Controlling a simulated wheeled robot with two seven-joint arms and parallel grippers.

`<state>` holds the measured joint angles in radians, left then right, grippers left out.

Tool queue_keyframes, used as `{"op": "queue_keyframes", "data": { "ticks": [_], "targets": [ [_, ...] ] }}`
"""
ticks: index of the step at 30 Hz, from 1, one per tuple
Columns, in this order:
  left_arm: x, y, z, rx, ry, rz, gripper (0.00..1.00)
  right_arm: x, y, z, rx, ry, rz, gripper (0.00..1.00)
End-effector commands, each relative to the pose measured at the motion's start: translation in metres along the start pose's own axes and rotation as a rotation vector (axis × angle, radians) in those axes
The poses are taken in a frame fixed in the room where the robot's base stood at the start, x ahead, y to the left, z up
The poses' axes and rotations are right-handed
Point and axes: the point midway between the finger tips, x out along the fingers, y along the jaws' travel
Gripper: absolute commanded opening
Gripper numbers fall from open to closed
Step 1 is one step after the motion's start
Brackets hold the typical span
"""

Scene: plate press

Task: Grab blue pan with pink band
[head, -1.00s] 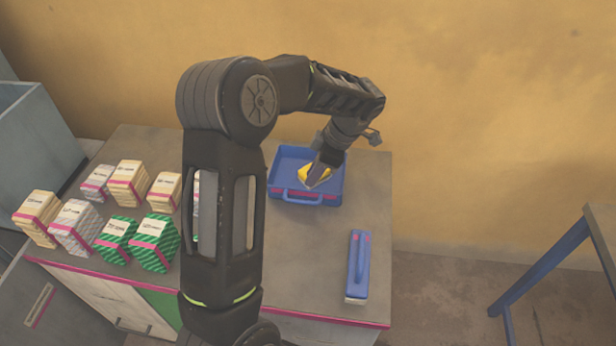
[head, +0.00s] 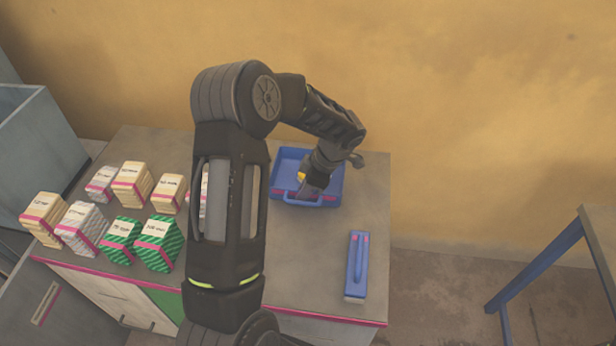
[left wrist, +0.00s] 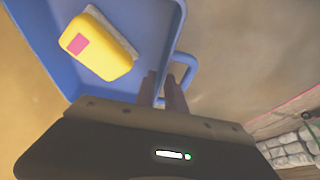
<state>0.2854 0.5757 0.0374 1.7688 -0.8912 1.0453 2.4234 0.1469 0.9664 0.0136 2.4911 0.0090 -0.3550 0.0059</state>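The blue pan (head: 334,180) with a pink band along its front lies on the table, near the wall. A yellow block-like thing with a pink patch (left wrist: 104,48) lies inside it. The pan's looped blue handle (left wrist: 192,70) shows in the left wrist view. My left gripper (head: 306,194) is at the pan's front side, by the handle, and hides part of it. In the left wrist view its two dark fingers (left wrist: 162,82) stand slightly apart, with blue showing between them; I cannot tell whether they touch it. My right gripper is not in view.
A blue tool with a handle (head: 357,265) lies at the table's right front. Several cream, white and green wrapped stacks (head: 130,183) stand on the left. A grey bin (head: 35,145) is at far left, a blue-legged table (head: 538,262) at right.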

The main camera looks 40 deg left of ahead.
Motion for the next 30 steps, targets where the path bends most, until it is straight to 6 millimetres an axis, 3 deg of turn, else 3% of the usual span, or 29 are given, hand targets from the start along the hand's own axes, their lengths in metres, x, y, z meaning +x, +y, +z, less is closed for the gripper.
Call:
{"op": "queue_keyframes", "data": {
  "ticks": [16,22,30],
  "targets": [
    [0.0000,0.0002,0.0002,0.001,0.000,0.001,0.15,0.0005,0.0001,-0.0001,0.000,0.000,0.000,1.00],
    [0.0000,0.0002,0.0002,0.001,0.000,0.001,0.00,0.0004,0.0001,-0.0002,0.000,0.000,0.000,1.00],
    [-0.0001,0.0003,0.0002,0.001,0.000,0.001,0.00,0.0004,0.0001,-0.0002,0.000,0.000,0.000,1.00]
  ]
}}
